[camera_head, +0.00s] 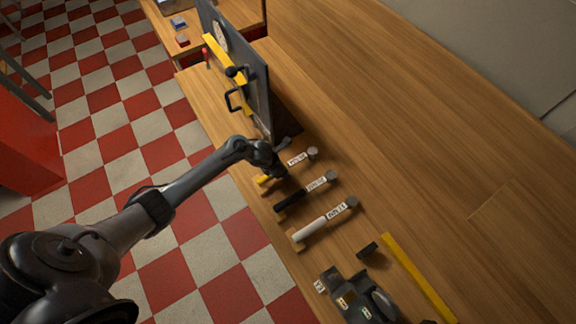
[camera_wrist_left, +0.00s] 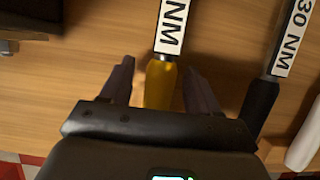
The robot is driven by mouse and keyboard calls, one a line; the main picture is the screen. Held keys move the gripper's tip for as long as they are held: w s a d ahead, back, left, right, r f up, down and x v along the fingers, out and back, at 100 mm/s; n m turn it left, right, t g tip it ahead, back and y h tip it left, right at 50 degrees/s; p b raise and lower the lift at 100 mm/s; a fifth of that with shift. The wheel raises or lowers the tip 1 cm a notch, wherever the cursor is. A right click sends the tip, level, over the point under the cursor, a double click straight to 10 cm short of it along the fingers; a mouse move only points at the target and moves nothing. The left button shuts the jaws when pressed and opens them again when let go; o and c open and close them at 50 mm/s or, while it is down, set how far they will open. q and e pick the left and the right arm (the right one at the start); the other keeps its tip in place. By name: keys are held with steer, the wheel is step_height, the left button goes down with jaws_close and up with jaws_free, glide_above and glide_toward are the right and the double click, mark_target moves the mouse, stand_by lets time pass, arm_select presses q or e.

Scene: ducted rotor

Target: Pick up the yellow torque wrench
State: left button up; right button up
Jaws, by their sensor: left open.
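The yellow torque wrench (camera_head: 264,179) lies on the wooden bench, its round grey head (camera_head: 313,153) toward the right and a white label on its shaft. In the left wrist view its yellow handle (camera_wrist_left: 159,84) lies between the two fingers of my left gripper (camera_wrist_left: 158,82). The label there reads "NM", with the rest cut off. My left gripper (camera_head: 279,170) is open, its fingers apart on either side of the handle; I see gaps, so it does not grip. In the head view the gripper partly hides the wrench. My right gripper is not in view.
A black-handled wrench (camera_head: 290,199), labelled "30 NM" in the wrist view (camera_wrist_left: 262,95), and a white-handled wrench (camera_head: 310,232) lie beside it. An upright dark panel (camera_head: 250,75) with a black handle stands beyond. A yellow strip (camera_head: 418,277) lies nearer. The bench's right side is clear.

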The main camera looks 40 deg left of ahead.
arm_select(q)
jaws_close()
steer(key=shift+r, duration=0.15)
